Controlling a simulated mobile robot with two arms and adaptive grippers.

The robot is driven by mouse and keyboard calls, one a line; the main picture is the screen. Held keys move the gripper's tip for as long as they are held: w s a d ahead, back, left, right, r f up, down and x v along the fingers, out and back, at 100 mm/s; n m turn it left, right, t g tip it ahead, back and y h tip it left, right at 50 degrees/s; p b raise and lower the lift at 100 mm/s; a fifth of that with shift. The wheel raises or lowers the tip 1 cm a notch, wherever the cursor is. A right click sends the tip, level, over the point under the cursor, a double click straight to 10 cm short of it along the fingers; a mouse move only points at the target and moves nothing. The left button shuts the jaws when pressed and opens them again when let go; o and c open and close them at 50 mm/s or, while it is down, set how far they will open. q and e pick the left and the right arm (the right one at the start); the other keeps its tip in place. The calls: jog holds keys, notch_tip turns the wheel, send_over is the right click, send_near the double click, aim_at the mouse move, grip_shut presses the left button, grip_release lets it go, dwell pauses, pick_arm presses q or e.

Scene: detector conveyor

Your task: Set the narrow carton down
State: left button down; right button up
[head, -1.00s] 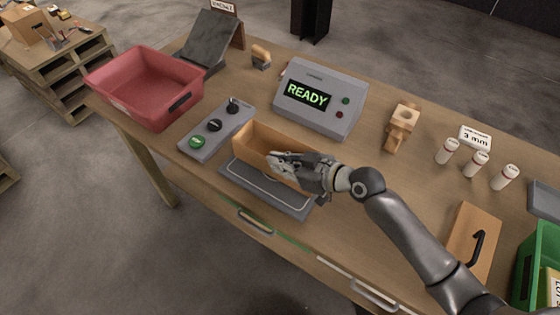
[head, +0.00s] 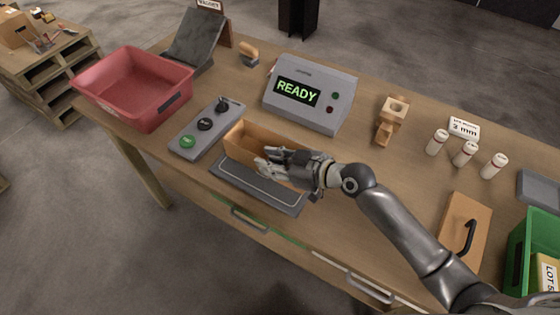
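The narrow carton (head: 241,142) is a long, open-topped tan box in the middle of the table. It appears upright, at or over the rear of a dark flat plate (head: 252,184) with a pale outline. My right gripper (head: 266,163) is at the carton's near long wall, with its fingers pointing left over that side. The fingers look slightly spread, but I cannot tell whether they grip the wall. The hand hides the carton's right part, and whether its base touches the plate is unclear. My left gripper is not in view.
The grey detector console (head: 312,97) reading READY stands behind the carton. A button panel (head: 206,127) and a red bin (head: 135,88) are to the left. White cylinders (head: 465,153), a wooden block with a handle (head: 464,230) and a green crate (head: 517,250) are at right.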

jog(key=b+v, duration=0.2)
jog(key=v, duration=1)
jog(key=shift+r+b, duration=0.2)
jog(key=shift+b, duration=0.15)
